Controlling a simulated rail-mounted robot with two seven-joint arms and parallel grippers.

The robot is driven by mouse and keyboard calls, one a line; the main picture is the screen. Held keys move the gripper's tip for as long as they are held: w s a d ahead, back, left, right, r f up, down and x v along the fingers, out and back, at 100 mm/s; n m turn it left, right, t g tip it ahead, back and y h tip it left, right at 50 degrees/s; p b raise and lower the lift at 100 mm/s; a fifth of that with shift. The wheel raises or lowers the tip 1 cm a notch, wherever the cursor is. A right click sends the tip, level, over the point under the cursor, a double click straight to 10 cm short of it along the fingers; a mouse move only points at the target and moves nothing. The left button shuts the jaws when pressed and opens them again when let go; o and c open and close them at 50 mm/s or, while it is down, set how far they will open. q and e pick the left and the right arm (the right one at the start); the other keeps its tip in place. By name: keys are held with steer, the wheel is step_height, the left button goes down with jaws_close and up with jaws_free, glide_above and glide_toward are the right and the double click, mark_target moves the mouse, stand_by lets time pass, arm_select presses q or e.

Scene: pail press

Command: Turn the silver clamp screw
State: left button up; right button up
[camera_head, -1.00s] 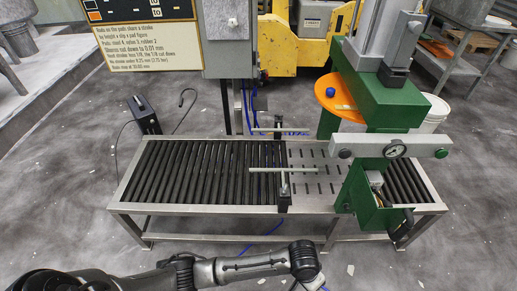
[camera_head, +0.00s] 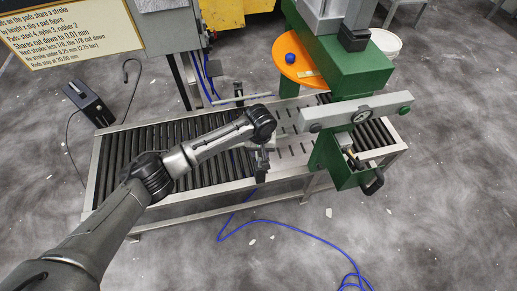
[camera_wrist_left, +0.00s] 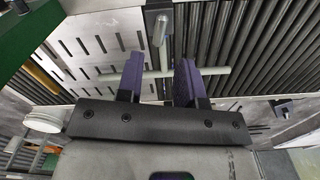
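The silver clamp screw's cross bar (camera_wrist_left: 152,74) runs nearly level across the left wrist view. The two purple-tipped fingers of my left gripper (camera_wrist_left: 160,80) stand apart with the bar crossing the gap between them. I cannot tell whether they touch it. In the head view my left gripper (camera_head: 262,144) is over the front edge of the conveyor, just above the dark front clamp (camera_head: 261,168). The wrist mostly hides the front screw there. A similar silver bar (camera_head: 240,98) shows at the conveyor's back edge. My right gripper is in neither view.
The roller conveyor (camera_head: 118,165) has a slotted plate (camera_head: 290,150) beside the clamp. The green press (camera_head: 345,85) with its grey crossbar and gauge stands close on the right. An orange disc (camera_head: 298,68) is behind it. A blue hose (camera_head: 285,228) lies on the floor in front.

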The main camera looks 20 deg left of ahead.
arm_select(q)
steer(key=shift+f+b, duration=0.35)
steer(key=shift+f, duration=0.15)
step_height(320, 180, down, 4)
steer(key=b, duration=0.5)
steer(key=shift+r, duration=0.15)
steer(key=shift+f+p, duration=0.45)
steer(key=shift+f, duration=0.85)
steer(key=c, duration=0.6)
steer(key=shift+o, duration=0.2)
steer(key=m, duration=0.4)
steer(key=shift+m, duration=0.3)
steer(key=m, duration=1)
steer(key=o, duration=0.8)
